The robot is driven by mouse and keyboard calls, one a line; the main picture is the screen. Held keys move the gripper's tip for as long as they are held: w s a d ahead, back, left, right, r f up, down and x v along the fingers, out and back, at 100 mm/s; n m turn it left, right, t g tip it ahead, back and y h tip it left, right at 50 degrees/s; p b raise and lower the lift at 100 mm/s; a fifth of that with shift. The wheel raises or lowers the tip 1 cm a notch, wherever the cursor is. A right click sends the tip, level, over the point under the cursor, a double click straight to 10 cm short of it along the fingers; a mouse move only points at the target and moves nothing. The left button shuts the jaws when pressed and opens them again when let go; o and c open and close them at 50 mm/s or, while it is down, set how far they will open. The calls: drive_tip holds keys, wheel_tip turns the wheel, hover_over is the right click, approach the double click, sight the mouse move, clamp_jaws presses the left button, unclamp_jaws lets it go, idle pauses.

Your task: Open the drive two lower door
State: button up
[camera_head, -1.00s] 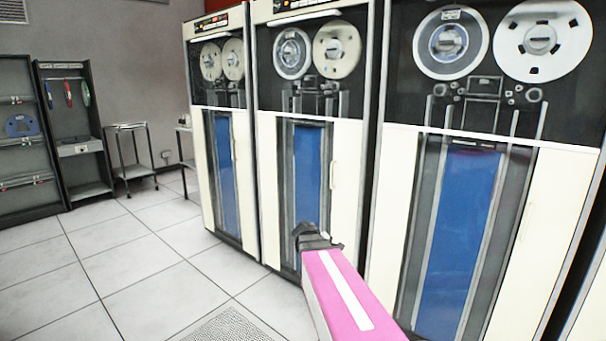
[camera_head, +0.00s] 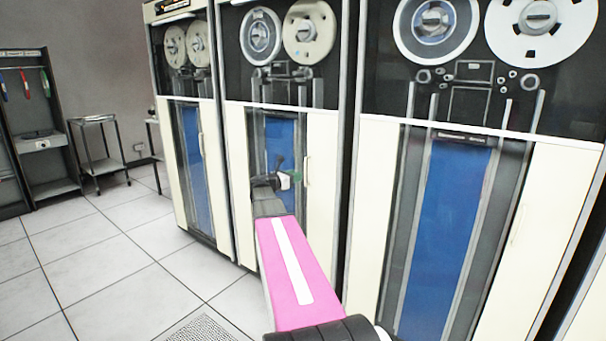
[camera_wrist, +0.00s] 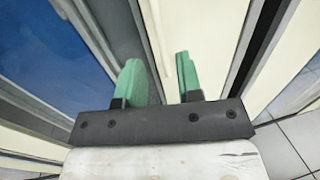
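The middle tape drive in the head view has a lower door (camera_head: 321,215) with a cream panel and a tall blue window. The door looks closed. A slim upright handle (camera_head: 307,171) is on its right-hand cream panel. I cannot make out the handle between the fingers or any contact.
Another tape drive (camera_head: 190,160) stands to the left and a nearer one (camera_head: 560,225) to the right. A small side table (camera_head: 97,150) and a dark rack (camera_head: 45,145) are at the far left. The tiled floor (camera_head: 110,260) at left is clear.

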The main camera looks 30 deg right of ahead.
sight(305, 186)
drive_tip(key=d, duration=0.4)
drive_tip(key=w+d, duration=0.1)
drive_tip(key=d, duration=0.1)
clamp_jaws()
